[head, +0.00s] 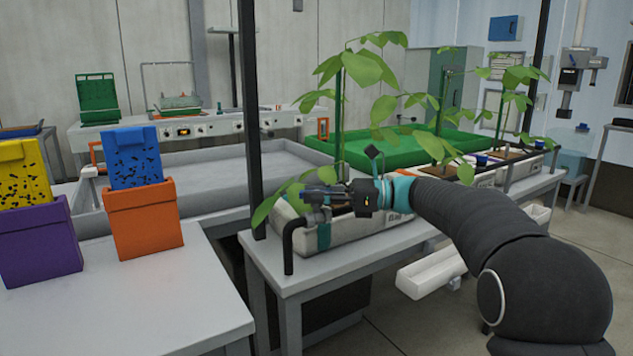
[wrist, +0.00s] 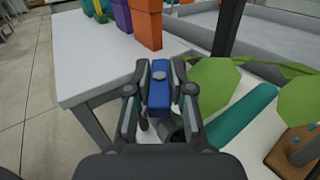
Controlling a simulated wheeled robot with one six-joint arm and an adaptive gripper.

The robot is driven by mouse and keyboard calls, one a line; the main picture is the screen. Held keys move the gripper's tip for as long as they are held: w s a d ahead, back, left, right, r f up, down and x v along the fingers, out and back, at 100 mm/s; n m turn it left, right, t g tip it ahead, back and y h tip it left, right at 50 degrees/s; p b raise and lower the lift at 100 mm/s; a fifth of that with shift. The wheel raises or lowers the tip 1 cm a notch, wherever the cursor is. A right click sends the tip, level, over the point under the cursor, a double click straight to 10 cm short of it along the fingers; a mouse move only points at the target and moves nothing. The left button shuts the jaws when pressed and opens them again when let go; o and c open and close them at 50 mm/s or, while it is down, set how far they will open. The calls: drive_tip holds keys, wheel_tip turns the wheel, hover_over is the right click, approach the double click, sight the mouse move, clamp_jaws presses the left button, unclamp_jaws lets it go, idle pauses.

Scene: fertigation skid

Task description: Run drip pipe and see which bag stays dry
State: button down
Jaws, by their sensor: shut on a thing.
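My gripper (head: 318,198) is at the near left end of the plant bench, above the black drip pipe's bent end (head: 290,238). In the wrist view my gripper (wrist: 160,72) is shut on a blue block-like part with a grey round centre (wrist: 159,95), perhaps a valve handle; a dark pipe piece shows below it. The nearest white bag (head: 350,232) lies beside and partly behind my gripper, with a leafy plant. More white bags (head: 482,176) lie farther along the bench, partly hidden by my arm and leaves. I cannot tell whether any bag is wet.
Yellow (head: 22,172) and blue (head: 135,165) speckled cards stand in purple (head: 40,240) and orange (head: 145,220) holders on the left table (head: 130,310). A dark upright post (head: 252,120) stands close by my gripper. A white trough (head: 432,272) hangs below the bench. A green tray (head: 350,153) lies behind.

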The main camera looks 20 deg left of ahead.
drive_tip(key=shift+n+g+h, duration=0.5)
drive_tip(key=shift+n+g, duration=0.4)
drive_tip(key=shift+g, duration=0.5)
drive_tip(key=c, duration=1.1)
unclamp_jaws()
drive_tip(key=v, duration=1.2)
drive_tip(key=shift+w, duration=0.15)
